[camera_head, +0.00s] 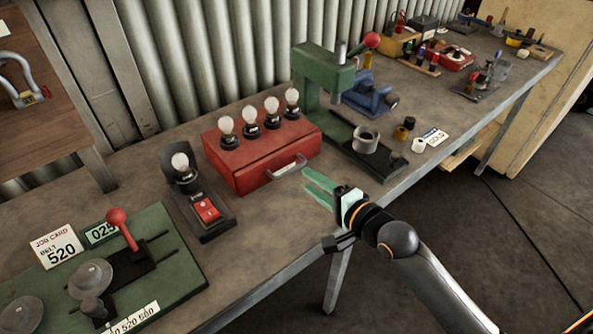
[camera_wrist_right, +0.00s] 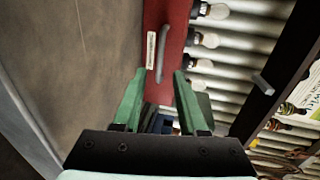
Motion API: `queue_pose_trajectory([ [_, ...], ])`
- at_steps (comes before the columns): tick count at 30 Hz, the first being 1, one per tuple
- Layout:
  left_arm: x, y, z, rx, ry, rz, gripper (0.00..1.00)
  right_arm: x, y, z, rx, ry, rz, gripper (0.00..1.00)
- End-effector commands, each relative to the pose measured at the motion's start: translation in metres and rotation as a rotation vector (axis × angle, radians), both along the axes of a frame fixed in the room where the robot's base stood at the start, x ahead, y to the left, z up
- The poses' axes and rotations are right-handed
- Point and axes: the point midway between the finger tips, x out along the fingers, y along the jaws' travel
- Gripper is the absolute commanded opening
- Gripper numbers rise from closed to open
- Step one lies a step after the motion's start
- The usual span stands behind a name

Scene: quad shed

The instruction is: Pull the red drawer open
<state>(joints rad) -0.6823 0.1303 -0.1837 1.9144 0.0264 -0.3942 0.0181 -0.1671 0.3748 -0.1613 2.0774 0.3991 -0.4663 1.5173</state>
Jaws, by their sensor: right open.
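The red drawer (camera_head: 252,179) is the front of a red box on the bench, with a pale bar handle (camera_head: 287,166); it looks closed. In the right wrist view the red drawer (camera_wrist_right: 176,60) shows with its handle (camera_wrist_right: 162,53) beyond the fingertips, roughly between them. My right gripper (camera_head: 308,182) has green fingers spread apart and empty, just in front of and slightly below the handle in the head view, seemingly not touching it. The fingers also show in the right wrist view (camera_wrist_right: 160,74). My left gripper is not in view.
Several bulbs (camera_head: 250,129) stand on the box top. A bulb stand with a red switch (camera_head: 206,210) is left of it, a green press (camera_head: 322,80) right. Small rings and a white card (camera_head: 432,137) lie further right. Bare bench lies before the drawer.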

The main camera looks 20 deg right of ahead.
Motion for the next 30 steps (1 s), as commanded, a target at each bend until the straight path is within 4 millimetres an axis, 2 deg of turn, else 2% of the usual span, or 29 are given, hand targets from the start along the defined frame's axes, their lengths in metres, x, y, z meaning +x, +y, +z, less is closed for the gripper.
queue_pose_trajectory([
  [3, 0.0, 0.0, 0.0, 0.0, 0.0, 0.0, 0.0, 0.02, 0.007, -0.004, 0.0, -0.002, 0.0, 0.42],
  [9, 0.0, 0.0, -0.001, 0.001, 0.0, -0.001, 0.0, 0.044, 0.016, -0.01, 0.0, 0.0, 0.0, 0.42],
  [15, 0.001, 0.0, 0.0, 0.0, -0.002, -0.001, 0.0, 0.053, 0.02, -0.012, -0.001, 0.0, 0.0, 0.42],
  [23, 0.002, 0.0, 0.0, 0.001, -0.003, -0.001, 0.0, 0.054, 0.02, -0.012, -0.001, 0.0, 0.0, 0.42],
  [30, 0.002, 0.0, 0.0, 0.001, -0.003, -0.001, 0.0, 0.054, 0.02, -0.012, -0.001, 0.0, 0.0, 0.16],
])
